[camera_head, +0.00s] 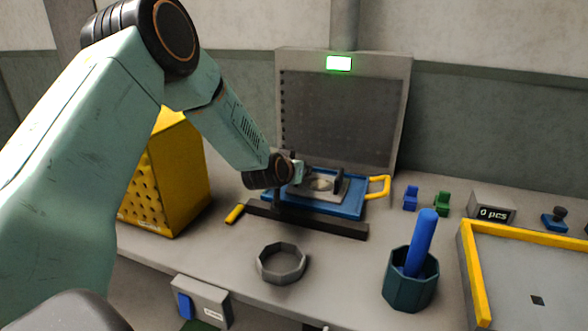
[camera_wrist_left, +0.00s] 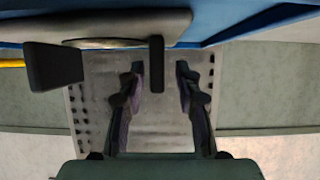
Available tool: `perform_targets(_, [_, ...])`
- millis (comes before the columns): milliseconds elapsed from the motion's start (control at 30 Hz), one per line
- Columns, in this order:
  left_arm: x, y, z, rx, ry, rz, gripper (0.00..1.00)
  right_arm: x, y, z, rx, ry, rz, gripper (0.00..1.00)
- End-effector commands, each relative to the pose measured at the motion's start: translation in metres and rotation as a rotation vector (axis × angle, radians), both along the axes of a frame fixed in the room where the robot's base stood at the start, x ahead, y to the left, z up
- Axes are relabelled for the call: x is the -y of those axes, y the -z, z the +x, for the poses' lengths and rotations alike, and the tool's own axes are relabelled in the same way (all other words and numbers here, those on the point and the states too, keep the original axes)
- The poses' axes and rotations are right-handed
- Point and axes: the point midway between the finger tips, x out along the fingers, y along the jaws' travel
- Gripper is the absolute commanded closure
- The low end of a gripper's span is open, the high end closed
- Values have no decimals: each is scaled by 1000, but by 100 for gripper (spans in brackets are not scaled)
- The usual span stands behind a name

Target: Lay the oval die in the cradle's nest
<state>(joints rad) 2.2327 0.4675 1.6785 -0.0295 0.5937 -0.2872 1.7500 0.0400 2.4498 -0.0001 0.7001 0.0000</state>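A pale oval shape (camera_head: 320,184), which looks like the oval die, lies on the cradle's grey plate (camera_head: 339,196); I cannot tell whether it is fully seated in the nest. The plate is on a blue tray (camera_head: 350,208). In the left wrist view the oval's edge (camera_wrist_left: 100,43) shows against the plate (camera_wrist_left: 180,24), between two dark blocks. My left gripper (camera_head: 304,172) is over the cradle's left back part, partly hidden by its own wrist. My right gripper is out of view.
A dark bar (camera_head: 310,221) lies before the cradle, with a grey ring (camera_head: 282,264) nearer. A teal cup (camera_head: 410,283) holds a blue rod (camera_head: 422,240). A yellow-edged tray (camera_head: 478,285) is at right, a yellow box (camera_head: 180,180) at left. A panel (camera_head: 340,120) stands behind.

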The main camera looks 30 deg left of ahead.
Motion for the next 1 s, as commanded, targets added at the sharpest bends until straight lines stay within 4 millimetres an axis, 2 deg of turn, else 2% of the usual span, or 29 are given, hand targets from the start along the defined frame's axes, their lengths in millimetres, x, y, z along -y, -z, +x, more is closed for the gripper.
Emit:
perform_targets(600, [19, -45, -86, 0, -3, -5, 66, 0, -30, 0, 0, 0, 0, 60])
perform_targets(800, [22, -51, -100, 1, -1, -3, 66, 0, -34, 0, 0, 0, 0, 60])
perform_targets(1000, [23, -51, -102, 1, -1, 1, 66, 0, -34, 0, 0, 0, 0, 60])
